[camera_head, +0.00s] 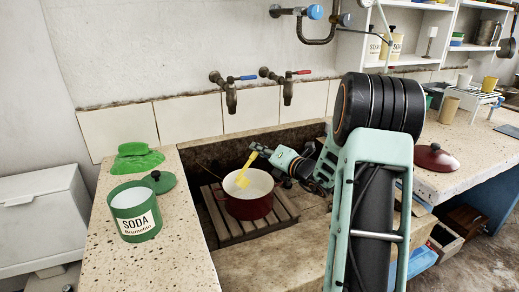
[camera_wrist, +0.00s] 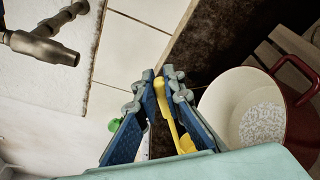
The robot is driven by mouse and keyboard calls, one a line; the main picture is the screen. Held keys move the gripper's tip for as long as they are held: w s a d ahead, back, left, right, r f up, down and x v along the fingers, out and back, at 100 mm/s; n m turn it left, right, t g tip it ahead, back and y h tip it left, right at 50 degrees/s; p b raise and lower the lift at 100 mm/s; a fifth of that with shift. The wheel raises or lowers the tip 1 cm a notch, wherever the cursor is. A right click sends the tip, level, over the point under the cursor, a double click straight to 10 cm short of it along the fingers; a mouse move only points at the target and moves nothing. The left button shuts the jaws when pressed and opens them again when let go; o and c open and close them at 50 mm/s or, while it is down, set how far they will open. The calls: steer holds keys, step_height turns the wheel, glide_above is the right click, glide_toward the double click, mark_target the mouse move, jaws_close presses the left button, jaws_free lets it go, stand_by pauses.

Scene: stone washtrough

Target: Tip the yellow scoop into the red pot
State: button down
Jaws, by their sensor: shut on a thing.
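The red pot (camera_head: 249,205) stands upright in the stone trough, with a pale inside. In the wrist view the pot (camera_wrist: 300,118) is at the right, with a patch of white grains (camera_wrist: 262,124) on its floor. My gripper (camera_head: 257,148) is shut on the handle of the yellow scoop (camera_head: 243,179). The scoop slants down, its bowl over the pot's opening in the head view. In the wrist view the scoop (camera_wrist: 184,142) shows between the fingers of my gripper (camera_wrist: 164,82). I cannot tell whether anything is in the scoop.
The pot rests on a wooden slatted rack (camera_head: 281,212). An open green soda tin (camera_head: 140,226) with white contents stands on the left ledge, beside a green lid (camera_head: 160,181) and a green cloth-like thing (camera_head: 135,159). Two taps (camera_head: 231,97) hang above the trough. A red lid (camera_head: 436,158) lies at right.

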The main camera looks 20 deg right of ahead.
mark_target(250, 159)
steer(key=b, duration=0.1)
steer(key=a+n+b, duration=0.1)
steer(key=b, duration=0.1)
steer(key=shift+s+a+r, duration=0.1)
steer(key=shift+s+a, duration=0.15)
steer(key=shift+s, duration=0.05)
steer(key=a+n+b, duration=0.1)
steer(key=a+b, duration=0.1)
steer(key=b, duration=0.1)
steer(key=shift+s+r+n, duration=0.4)
steer(key=shift+s+a+r+n+b, duration=0.2)
steer(key=shift+a+r+n+b, duration=0.2)
steer(key=shift+b, duration=0.2)
steer(key=p, duration=0.3)
steer(key=shift+d+r, duration=0.15)
steer(key=shift+r, duration=0.2)
steer(key=shift+p, duration=0.55)
